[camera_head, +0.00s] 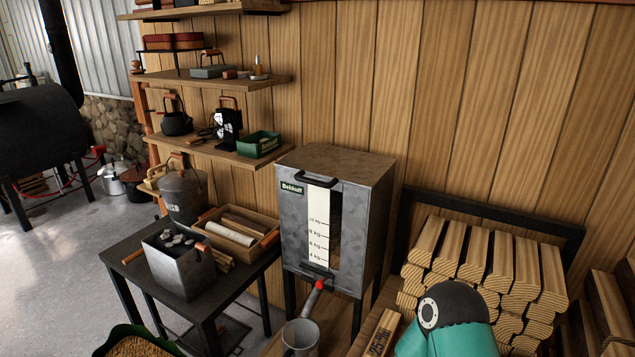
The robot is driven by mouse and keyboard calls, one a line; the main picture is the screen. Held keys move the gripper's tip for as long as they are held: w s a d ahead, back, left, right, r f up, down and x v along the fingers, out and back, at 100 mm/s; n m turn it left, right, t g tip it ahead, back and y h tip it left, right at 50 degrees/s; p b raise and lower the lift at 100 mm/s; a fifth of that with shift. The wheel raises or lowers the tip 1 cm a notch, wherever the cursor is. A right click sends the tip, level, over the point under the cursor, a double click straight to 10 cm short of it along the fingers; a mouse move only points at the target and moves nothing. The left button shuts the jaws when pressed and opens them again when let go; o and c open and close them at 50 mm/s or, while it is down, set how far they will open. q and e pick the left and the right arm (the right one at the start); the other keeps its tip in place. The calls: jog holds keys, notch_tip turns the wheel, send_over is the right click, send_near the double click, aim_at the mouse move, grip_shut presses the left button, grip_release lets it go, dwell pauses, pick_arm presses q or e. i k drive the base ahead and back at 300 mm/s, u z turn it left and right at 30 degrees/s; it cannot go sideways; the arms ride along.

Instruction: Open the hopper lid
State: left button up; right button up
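The hopper (374,225) is a grey metal box on dark legs against the wood wall. Its flat brownish lid (336,164) lies level on top and looks shut. A dark handle (318,181) sits at the front upper edge, just below the lid. The front has a label, a white kg scale (318,230) and a dark window strip. A chute with a red part (320,285) comes out low on the front. Neither gripper shows. A teal and dark part of my arm is at the lower right, in front of the firewood.
A metal cup (300,337) is below the chute. A dark table (128,260) at left holds a metal bin (178,262), a pot and a wooden crate. Stacked firewood (487,257) stands right of the hopper. Shelves (212,78) hang behind left. The space above the lid looks clear.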

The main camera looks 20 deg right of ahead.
aim_at(351, 168)
jog(key=z, duration=5.75)
jog(key=k, duration=0.9)
jog(key=u, duration=5.7)
